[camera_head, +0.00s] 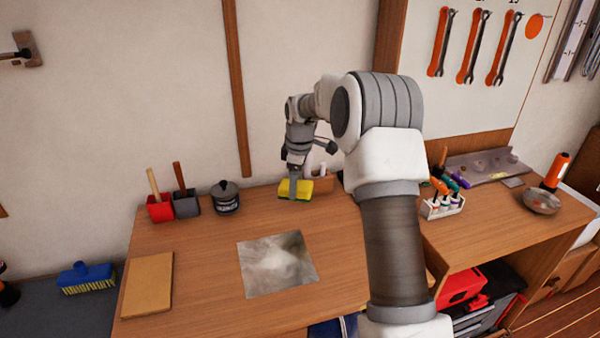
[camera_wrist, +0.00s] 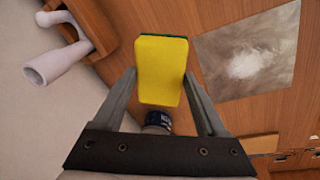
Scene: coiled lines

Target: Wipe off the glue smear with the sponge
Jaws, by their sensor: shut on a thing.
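A yellow sponge with a green side (camera_head: 295,189) is at the back of the wooden workbench, below my arm. My gripper (camera_head: 293,184) is shut on the sponge. In the wrist view the sponge (camera_wrist: 161,70) sits between the two fingers of my gripper (camera_wrist: 160,85). Whether it touches the bench cannot be told. The glue smear (camera_head: 283,265) is a whitish, cloudy patch on a grey square plate (camera_head: 250,283), nearer the front of the bench. The smear also shows in the wrist view (camera_wrist: 243,64), to the right of the sponge.
A dark lidded pot (camera_head: 226,198), a red box (camera_head: 160,208) and a grey box (camera_head: 186,204) stand at the back left. A tan board (camera_head: 148,285) lies at the left edge. A wooden holder (camera_head: 323,184) stands beside the sponge. The bench between sponge and plate is clear.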

